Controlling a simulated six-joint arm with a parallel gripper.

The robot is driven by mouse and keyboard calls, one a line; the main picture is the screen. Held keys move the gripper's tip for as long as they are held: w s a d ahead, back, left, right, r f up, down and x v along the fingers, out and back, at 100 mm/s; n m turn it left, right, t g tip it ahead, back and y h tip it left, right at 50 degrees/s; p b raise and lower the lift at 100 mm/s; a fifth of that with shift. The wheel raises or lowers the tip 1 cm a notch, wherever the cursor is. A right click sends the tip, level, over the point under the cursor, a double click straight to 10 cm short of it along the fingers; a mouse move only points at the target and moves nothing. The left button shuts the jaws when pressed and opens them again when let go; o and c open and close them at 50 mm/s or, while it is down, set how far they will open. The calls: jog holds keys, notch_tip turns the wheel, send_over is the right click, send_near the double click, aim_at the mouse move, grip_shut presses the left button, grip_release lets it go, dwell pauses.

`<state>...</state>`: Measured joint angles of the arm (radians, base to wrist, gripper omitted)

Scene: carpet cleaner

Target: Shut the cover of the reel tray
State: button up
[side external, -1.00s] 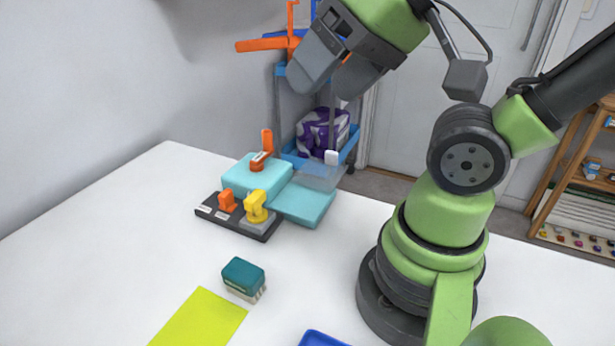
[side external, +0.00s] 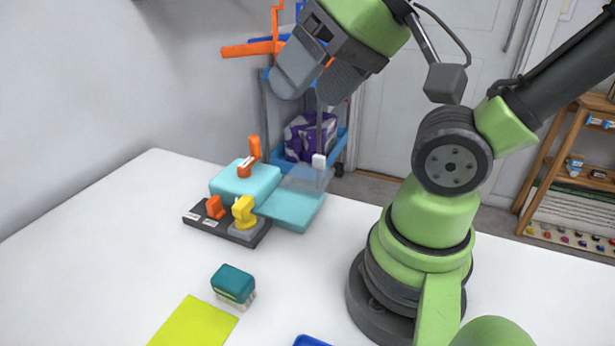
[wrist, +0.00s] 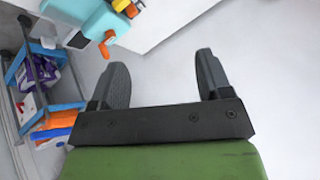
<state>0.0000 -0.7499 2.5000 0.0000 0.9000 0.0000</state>
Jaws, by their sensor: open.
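The reel tray is a low teal box (side external: 290,208) at the back of the white table. Its clear cover (side external: 306,179) stands raised at an angle over the tray, with a white knob (side external: 319,160) at its upper edge. In the wrist view the white knob (wrist: 48,42) shows near the left finger. My gripper (side external: 316,84) is open and empty, above and behind the raised cover in the side view, apart from it. In the wrist view its two fingers (wrist: 162,62) are spread with nothing between them. The tray's inside is hard to make out.
Beside the tray are a taller teal block with an orange lever (side external: 248,165) and a dark base with orange and yellow knobs (side external: 243,212). A teal brush (side external: 233,284) and a yellow-green sheet (side external: 195,322) lie in front. A blue trolley (side external: 335,160) stands behind the table.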

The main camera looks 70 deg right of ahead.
jog(key=shift+w+r, duration=0.1)
jog(key=shift+w, duration=0.05)
jog(key=c, duration=0.5)
jog(key=w+d, duration=0.1)
jog(key=w+d+r+m+g, duration=0.1)
jog(key=w, duration=0.1)
jog(key=w+d+m+h, duration=0.1)
jog(key=w, duration=0.1)
jog(key=shift+d+r+g, duration=0.25)
jog(key=shift+r+g, duration=0.05)
grip_shut()
jog(key=w+d+f+m+g, duration=0.2)
jog(key=w+d+m, duration=0.15)
jog(key=d, duration=0.35)
jog(key=w+d+f+m+g, duration=0.2)
jog(key=w+d, duration=0.3)
jog(key=d, duration=0.3)
jog(key=s+d+f+m+g+y, duration=0.1)
jog(key=d+f+m+y, duration=0.15)
jog(key=d+f, duration=0.65)
jog(key=s+d+f+m, duration=0.4)
jog(key=s+d+f, duration=0.2)
jog(key=d+f, duration=0.2)
jog(key=x, duration=1)
jog(key=shift+s+a+g+y, duration=0.2)
jog(key=shift+s+g+y, duration=0.1)
jog(key=shift+y, duration=0.15)
